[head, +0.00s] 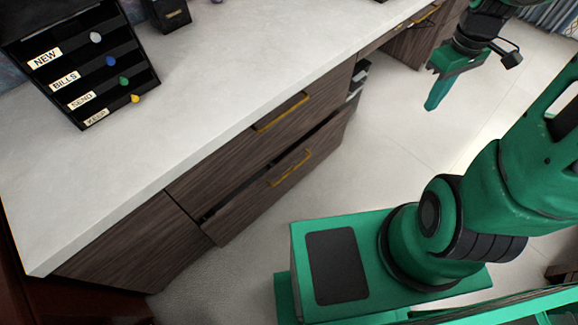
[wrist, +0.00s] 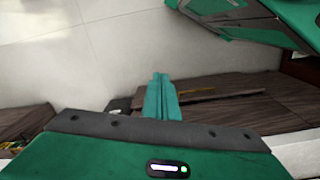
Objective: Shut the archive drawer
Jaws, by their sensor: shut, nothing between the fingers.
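A dark wood lower drawer (head: 250,205) with a brass handle (head: 290,167) stands slightly out from the desk, with a dark gap along its top edge. No archive label is readable on it. The upper drawer (head: 225,155) above it, with its own brass handle (head: 281,111), looks flush. My green gripper (head: 431,105) is shut and empty, in the air over the floor to the right of the drawers and apart from them. In the wrist view its closed fingers (wrist: 160,78) point toward the floor, with a dark wood front and brass handle (wrist: 215,95) beyond.
The white desktop (head: 240,75) carries a black sorter (head: 80,65) labelled NEW, BILLS, SEND and KEEP, and a dark box (head: 168,12). Pale floor (head: 385,150) lies clear between the drawers and my base.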

